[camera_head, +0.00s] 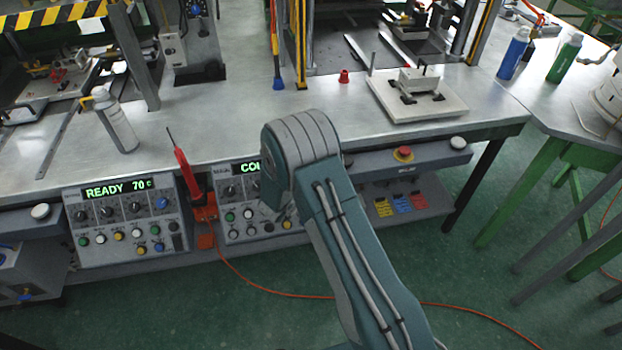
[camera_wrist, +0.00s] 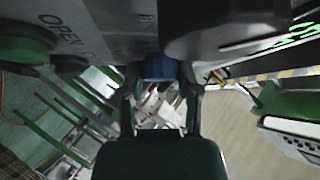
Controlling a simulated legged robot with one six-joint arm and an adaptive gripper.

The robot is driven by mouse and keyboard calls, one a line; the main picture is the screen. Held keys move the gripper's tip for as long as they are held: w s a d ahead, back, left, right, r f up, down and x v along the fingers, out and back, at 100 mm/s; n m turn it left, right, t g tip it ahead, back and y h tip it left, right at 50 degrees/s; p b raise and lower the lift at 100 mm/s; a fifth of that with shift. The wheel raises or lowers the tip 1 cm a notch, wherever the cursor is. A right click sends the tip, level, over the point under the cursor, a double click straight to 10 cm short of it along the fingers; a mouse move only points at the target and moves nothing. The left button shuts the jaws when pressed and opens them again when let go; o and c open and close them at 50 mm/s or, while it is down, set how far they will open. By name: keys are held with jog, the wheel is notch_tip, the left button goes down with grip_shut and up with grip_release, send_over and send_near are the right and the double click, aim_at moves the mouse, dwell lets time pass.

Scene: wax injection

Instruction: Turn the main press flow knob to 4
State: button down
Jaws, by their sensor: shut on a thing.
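In the wrist view, my gripper (camera_wrist: 160,76) has its two fingers on either side of a blue knob (camera_wrist: 160,67), shut on it. I cannot read the knob's setting or a label beside it. In the head view, the right control panel (camera_head: 229,207) has a partly covered green display reading "COL" and several dark knobs and coloured buttons. My arm covers the right part of this panel, so the blue knob and my gripper are hidden there. The left control panel (camera_head: 120,220) reads "READY 70 c" and has its own blue knob (camera_head: 162,202).
In the wrist view, a green button (camera_wrist: 25,42) beside the word "OPEN" and a large grey knob (camera_wrist: 225,30) are close to my fingers. In the head view, a red-handled tool (camera_head: 184,172) stands between the panels. A red emergency button (camera_head: 403,153) sits right of my arm.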

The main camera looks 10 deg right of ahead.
jog(key=shift+f+m+g, duration=0.1)
jog(key=shift+m+g, duration=0.3)
jog(key=shift+c, duration=1.6)
grip_release()
jog(key=v, duration=1.2)
jog(key=shift+f, duration=0.1)
